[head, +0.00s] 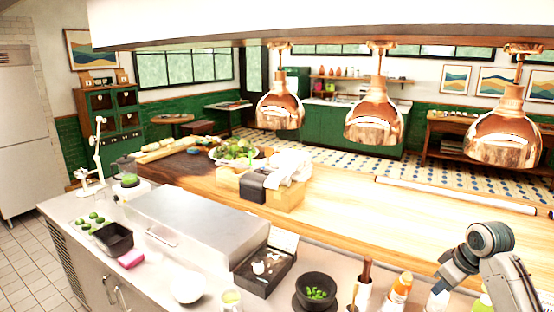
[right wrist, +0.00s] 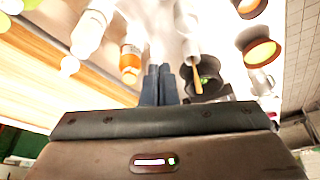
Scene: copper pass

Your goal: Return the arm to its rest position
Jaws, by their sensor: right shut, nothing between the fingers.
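My right arm comes in at the lower right of the head view, with its grey and black wrist bent over the counter's near right end. The right gripper (head: 442,284) is low beside the bottles there. In the right wrist view its two dark fingers (right wrist: 159,72) lie side by side, closed, with nothing between them. Bottles and a dark bowl (right wrist: 208,78) show beyond the fingertips; whether the fingers touch anything cannot be told. My left gripper is not in view.
An orange-labelled bottle (head: 398,288), a pot with a wooden handle (head: 364,285) and a dark bowl of greens (head: 316,291) stand left of my right gripper. Copper lamps (head: 505,136) hang above. The wooden counter (head: 400,215) has a wide clear stretch.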

